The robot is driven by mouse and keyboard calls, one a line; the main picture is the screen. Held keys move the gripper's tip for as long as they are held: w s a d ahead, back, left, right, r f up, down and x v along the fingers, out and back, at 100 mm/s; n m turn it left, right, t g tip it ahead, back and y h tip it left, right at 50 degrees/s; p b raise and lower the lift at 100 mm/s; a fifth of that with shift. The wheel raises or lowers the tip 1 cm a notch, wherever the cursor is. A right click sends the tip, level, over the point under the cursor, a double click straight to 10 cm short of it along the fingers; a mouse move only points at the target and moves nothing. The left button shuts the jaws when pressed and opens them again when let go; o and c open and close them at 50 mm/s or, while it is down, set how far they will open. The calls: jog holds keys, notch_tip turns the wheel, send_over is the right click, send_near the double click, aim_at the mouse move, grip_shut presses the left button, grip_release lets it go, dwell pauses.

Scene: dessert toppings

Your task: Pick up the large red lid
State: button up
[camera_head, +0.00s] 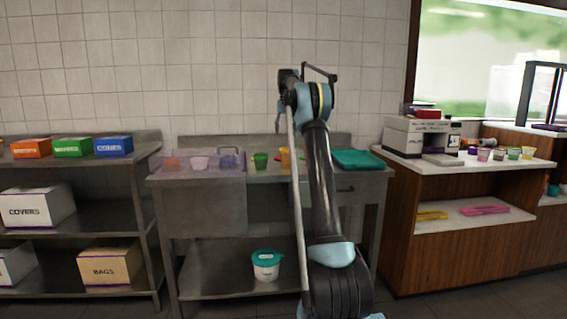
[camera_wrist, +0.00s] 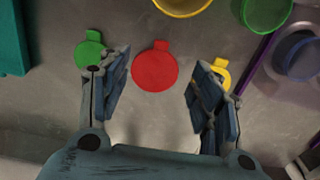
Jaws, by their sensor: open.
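The large red lid (camera_wrist: 154,68), a flat round disc with a small tab at its top, lies on the grey steel counter (camera_wrist: 50,110) in the wrist view. It looks larger than the green and yellow lids. My gripper (camera_wrist: 158,80) is open and empty, its two fingers spread on either side of the lid's lower part in the picture. It appears above the counter, but I cannot tell how high.
A green lid (camera_wrist: 88,54) lies beside the left finger, and a yellow lid (camera_wrist: 220,72) is partly behind the right finger. A yellow cup (camera_wrist: 183,6), green cup (camera_wrist: 267,12) and blue cup (camera_wrist: 299,56) stand nearby. A teal cloth (camera_head: 357,159) lies at the counter's right end.

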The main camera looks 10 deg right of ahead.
notch_tip(320, 180, down, 9)
jog(key=shift+r, duration=0.2)
jog(key=shift+a+f, duration=0.2)
jog(key=shift+f, duration=2.45)
jog(key=c, duration=1.1)
